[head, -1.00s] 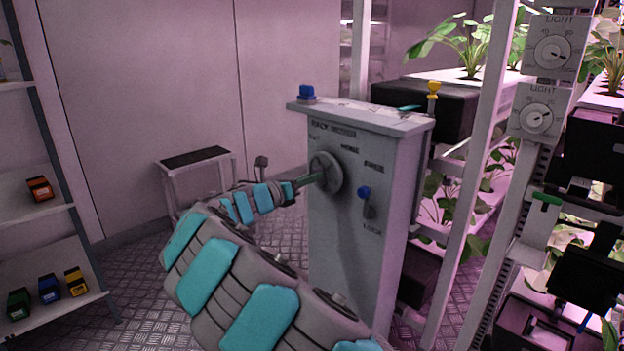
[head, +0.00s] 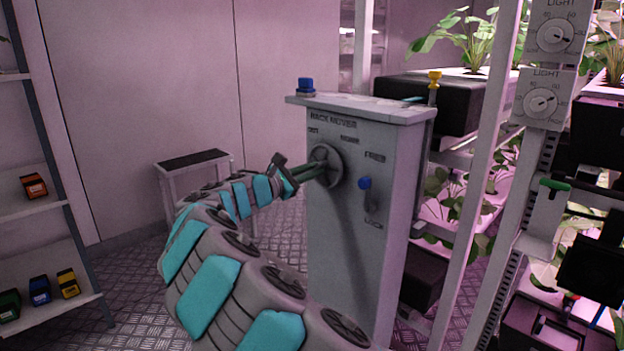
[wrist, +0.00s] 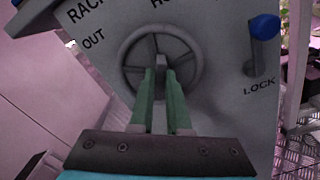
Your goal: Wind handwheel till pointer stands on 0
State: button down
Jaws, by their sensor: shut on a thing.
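The grey spoked handwheel (head: 326,153) is on the front of the grey rack mover cabinet (head: 345,240). My gripper (head: 312,173) reaches it from the left. In the wrist view its two green fingers (wrist: 161,68) are shut on the lower middle part of the handwheel (wrist: 190,72), near the hub. The fingers hide part of the spokes. The wrist view shows the words OUT and LOCK on the panel, with other lettering cut off. I cannot make out a pointer or a 0 mark in either view.
A blue-knobbed lever (head: 366,184) is right of the wheel. A blue button (head: 305,85) and a yellow-topped part (head: 434,78) are at the cabinet's top. Plant racks stand to the right, a shelf (head: 50,290) with small coloured boxes at left, and a small stand (head: 192,160) behind.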

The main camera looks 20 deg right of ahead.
jog(key=shift+s+f+m+b, duration=0.1)
jog(key=shift+f+m+b, duration=0.05)
jog(key=shift+m+b, duration=2.6)
jog(key=shift+f+m+b, duration=0.15)
jog(key=shift+m+b, duration=2.35)
jog(key=shift+m, duration=0.45)
jog(key=shift+d, duration=0.1)
jog(key=c, duration=0.9)
grip_release()
jog(key=shift+r, duration=0.1)
jog(key=v, duration=0.8)
